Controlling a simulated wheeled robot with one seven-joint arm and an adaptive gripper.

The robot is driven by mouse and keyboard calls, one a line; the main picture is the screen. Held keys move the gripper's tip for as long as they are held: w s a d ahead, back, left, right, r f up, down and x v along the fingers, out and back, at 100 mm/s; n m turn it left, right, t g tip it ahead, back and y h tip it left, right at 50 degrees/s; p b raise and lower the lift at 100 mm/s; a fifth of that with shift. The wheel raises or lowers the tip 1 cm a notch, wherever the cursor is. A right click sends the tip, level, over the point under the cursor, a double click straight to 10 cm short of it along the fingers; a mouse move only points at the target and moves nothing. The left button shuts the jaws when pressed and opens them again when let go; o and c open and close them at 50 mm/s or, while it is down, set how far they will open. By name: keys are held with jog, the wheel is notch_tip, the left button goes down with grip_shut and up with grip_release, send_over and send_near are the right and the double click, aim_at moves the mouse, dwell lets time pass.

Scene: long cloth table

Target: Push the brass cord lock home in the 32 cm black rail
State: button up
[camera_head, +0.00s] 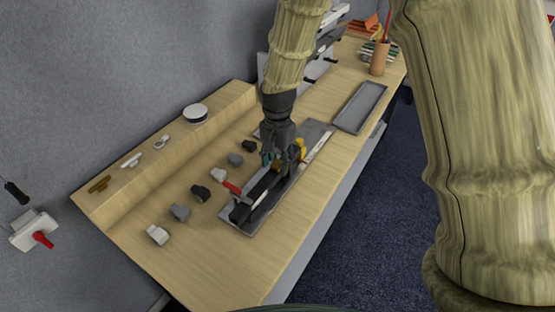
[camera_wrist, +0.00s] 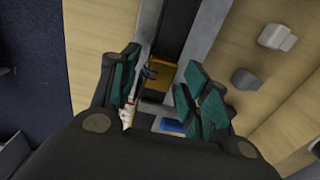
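The black rail (camera_head: 262,192) lies along a grey plate on the wooden table, and its channel shows in the wrist view (camera_wrist: 176,28). The brass cord lock (camera_wrist: 156,76) sits at the rail's near end in the wrist view, with dark prongs on its left side. How deep it sits in the rail I cannot tell. My gripper (camera_head: 270,158) is over the rail, pointing down. In the wrist view its teal-padded fingers (camera_wrist: 158,88) are apart, one each side of the brass piece; contact is not clear. Yellow parts (camera_head: 301,146) show beside my gripper.
A red-handled part (camera_head: 233,188) stands at the rail's left. Several grey, black and white blocks (camera_head: 180,212) line the table behind. An empty grey tray (camera_head: 361,107) and a pencil cup (camera_head: 379,62) are farther right. The table's front strip (camera_head: 285,222) is bare.

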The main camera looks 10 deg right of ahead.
aim_at(278, 163)
jog(key=shift+r, duration=0.1)
notch_tip(278, 163, up, 12)
dwell(0.8)
dwell(0.4)
